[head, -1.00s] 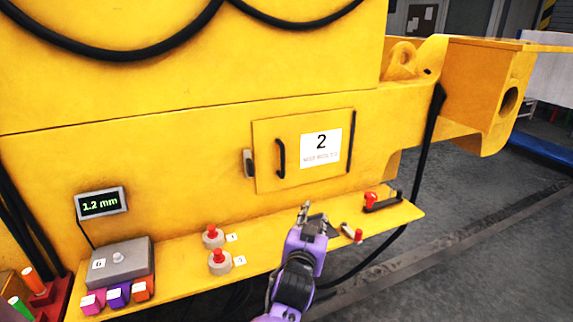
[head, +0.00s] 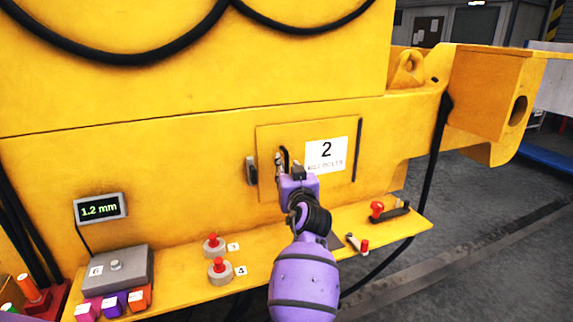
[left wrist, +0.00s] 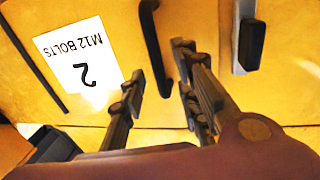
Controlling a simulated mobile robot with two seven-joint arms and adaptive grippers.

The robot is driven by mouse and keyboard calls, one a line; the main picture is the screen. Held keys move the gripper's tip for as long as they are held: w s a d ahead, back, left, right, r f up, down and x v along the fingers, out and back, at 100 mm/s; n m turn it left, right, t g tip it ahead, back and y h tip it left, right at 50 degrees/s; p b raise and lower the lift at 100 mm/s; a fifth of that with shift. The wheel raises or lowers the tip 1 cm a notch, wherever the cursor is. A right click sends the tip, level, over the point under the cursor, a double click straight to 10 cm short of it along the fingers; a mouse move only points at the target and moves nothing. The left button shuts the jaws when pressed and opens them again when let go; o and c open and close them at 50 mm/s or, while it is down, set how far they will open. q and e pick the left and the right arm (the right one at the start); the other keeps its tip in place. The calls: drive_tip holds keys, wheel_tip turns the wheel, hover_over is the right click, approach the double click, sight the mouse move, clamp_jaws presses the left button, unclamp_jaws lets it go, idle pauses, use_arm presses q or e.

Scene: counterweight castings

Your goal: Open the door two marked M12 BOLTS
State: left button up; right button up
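Door two (head: 340,190) is a yellow panel in the yellow machine body, shut, with a white label (head: 326,154) reading 2 and M12 BOLTS. The label is upside down in the left wrist view (left wrist: 78,62). The door's black bar handle (left wrist: 153,40) stands upright near its left edge; in the head view my gripper partly covers it. My purple left gripper (head: 289,165) is at the handle. In the left wrist view its two fingers (left wrist: 160,62) are apart, with the handle between them; I cannot tell whether they touch it. My right gripper is not in view.
A dark latch-like block (head: 251,170) sits just left of the door. The yellow shelf (head: 190,283) below carries two red-topped knobs (head: 218,268), a grey box (head: 117,268) and a red-handled lever (head: 378,211). A display (head: 100,208) reads 1.2 mm.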

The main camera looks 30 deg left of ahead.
use_arm(q)
drive_tip(key=shift+x, duration=1.3)
clamp_jaws()
